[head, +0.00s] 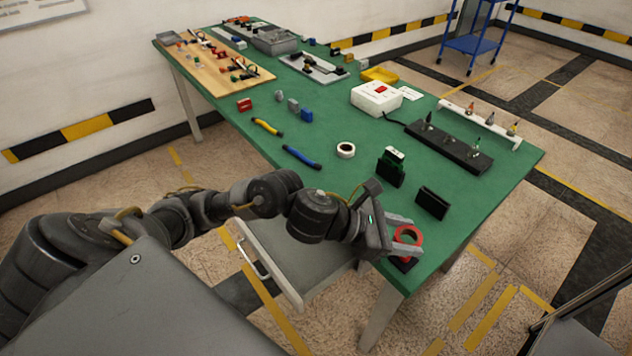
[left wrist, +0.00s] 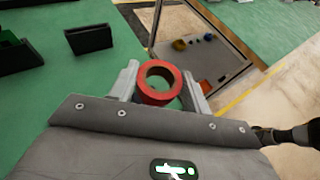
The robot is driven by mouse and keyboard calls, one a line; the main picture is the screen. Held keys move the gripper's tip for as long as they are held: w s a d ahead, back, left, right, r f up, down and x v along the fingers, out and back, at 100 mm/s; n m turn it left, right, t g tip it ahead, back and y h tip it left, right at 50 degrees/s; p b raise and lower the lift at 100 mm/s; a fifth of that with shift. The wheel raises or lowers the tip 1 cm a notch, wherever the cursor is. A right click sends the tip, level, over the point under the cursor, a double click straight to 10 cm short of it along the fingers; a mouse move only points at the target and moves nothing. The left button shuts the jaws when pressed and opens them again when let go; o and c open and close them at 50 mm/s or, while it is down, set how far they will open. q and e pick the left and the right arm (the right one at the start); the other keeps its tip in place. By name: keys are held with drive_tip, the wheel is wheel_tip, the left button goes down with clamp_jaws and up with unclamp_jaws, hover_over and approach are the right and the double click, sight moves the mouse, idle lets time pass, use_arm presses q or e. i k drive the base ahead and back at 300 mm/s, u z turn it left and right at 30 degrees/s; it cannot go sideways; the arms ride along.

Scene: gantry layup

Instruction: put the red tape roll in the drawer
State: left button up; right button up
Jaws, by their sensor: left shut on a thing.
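The red tape roll (head: 418,237) is held between the fingers of my left gripper (head: 405,236), at the near right corner of the green table. In the left wrist view the red tape roll (left wrist: 157,99) sits upright-hole toward the camera, between the two pale fingers of the left gripper (left wrist: 160,84). I cannot tell how far it is above the tabletop. The drawer (head: 303,258) is pulled open under the table's near edge, partly hidden by my left arm. My right gripper is not in view.
On the green table (head: 330,190), a black bin (head: 432,203) and another dark holder (head: 390,172) stand near the roll. A white tape roll (head: 346,150) lies farther back. Screwdrivers, a white box (head: 376,97) and a dark rack (head: 450,148) stand behind.

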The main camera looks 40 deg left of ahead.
sight(294, 248)
drive_tip(key=k, duration=0.5)
drive_tip(key=z, duration=3.15)
drive_tip(key=k, duration=1.8)
drive_tip(key=u, duration=1.35)
